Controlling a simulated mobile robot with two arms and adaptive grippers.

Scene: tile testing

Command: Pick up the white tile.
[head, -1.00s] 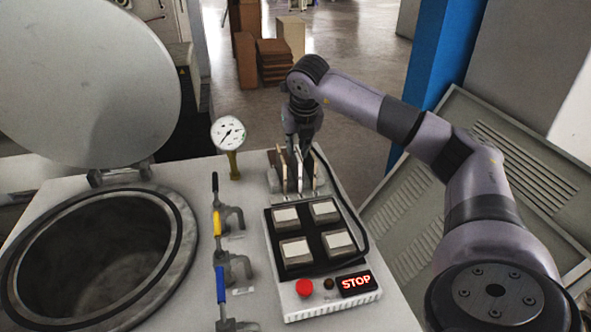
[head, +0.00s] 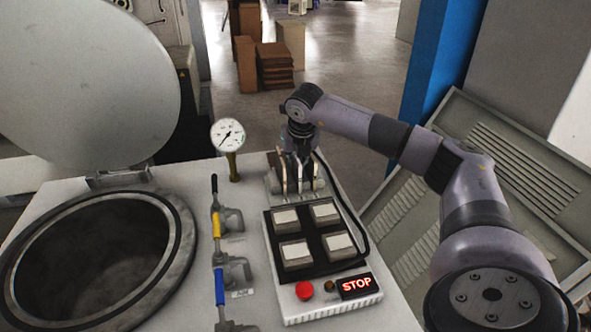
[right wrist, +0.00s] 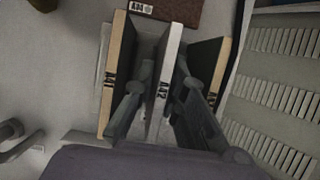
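The white tile (right wrist: 168,62) stands on edge as the middle one of three upright tiles in the right wrist view, with a dark label on its pale edge. In the head view it is small and mostly hidden in the rack (head: 273,184) behind the button box. My right gripper (right wrist: 162,78) is lowered over the rack, one finger on each side of the white tile. Its fingers look spread, with narrow gaps to the tile. It also shows in the head view (head: 299,165). My left gripper is not in view.
Tan-edged tiles stand close on the left (right wrist: 116,75) and right (right wrist: 222,75) of the fingers. In front of the rack is a button box (head: 310,302) with several square buttons and a lit STOP sign. A gauge (head: 228,135) and an open round vessel (head: 180,240) are to the left.

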